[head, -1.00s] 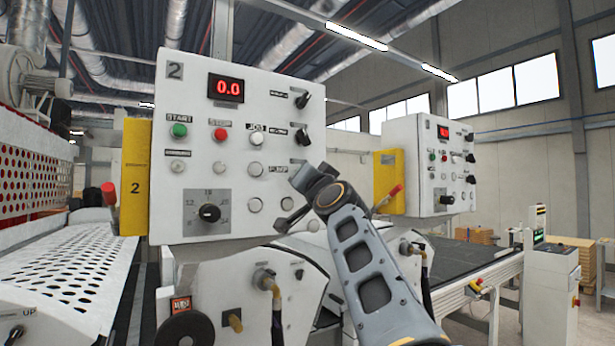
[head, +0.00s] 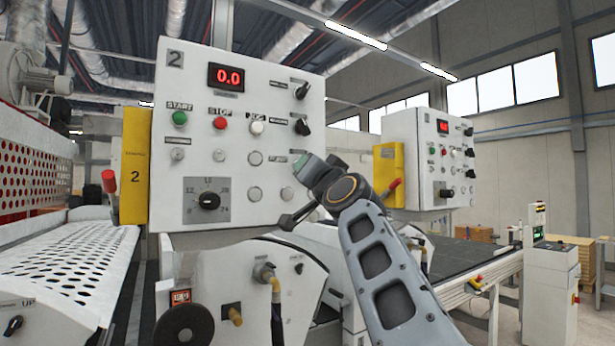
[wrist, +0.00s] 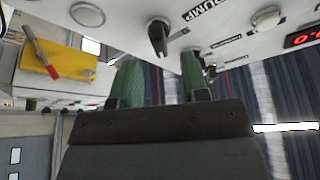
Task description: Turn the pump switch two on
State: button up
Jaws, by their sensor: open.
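The white control panel 2 (head: 200,150) stands in the head view's left middle. My gripper (head: 297,194) is at its lower right, in front of the PUMP label, and hides the switch there from the head camera. In the wrist view a black pump switch knob (wrist: 158,36) sits beside the PUMP label (wrist: 204,10), which appears tilted. My gripper's green fingers (wrist: 158,82) are apart and empty. The knob lies beyond them, in line with the gap; I see no contact. Its on or off setting cannot be told.
Two other black knobs (head: 302,91) (head: 302,127) are above my gripper on the panel. A dial (head: 209,200) and several buttons are to its left. A second panel (head: 420,160) with a yellow box (head: 388,175) stands to the right. Machine housing (head: 235,275) lies below.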

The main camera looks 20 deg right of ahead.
jog(key=b+v, duration=0.4)
jog(key=v, duration=0.5)
jog(key=shift+s+f, duration=0.15)
jog(key=shift+s, duration=0.2)
jog(key=shift+a, duration=0.1)
jog(key=w+f+n+g+y, duration=0.15)
jog(key=f+g, duration=0.25)
jog(key=f, duration=0.9)
jog(key=w+f+n+g, duration=0.1)
jog(key=w+f+g, duration=0.3)
jog(key=f, duration=0.9)
jog(key=s+a+f+n+g, duration=0.1)
jog(key=s+a+f+g, duration=0.2)
jog(key=f, duration=0.6)
jog(key=s+a+f+n+g, duration=0.2)
jog(key=s+f, duration=0.4)
jog(key=f, duration=0.4)
jog(key=s+a+f+n+g, duration=0.2)
jog(key=s+a+f+g, duration=0.2)
jog(key=f, duration=0.6)
jog(key=shift+s+f+g, duration=0.2)
jog(key=shift+s+g, duration=0.2)
jog(key=shift+s, duration=0.2)
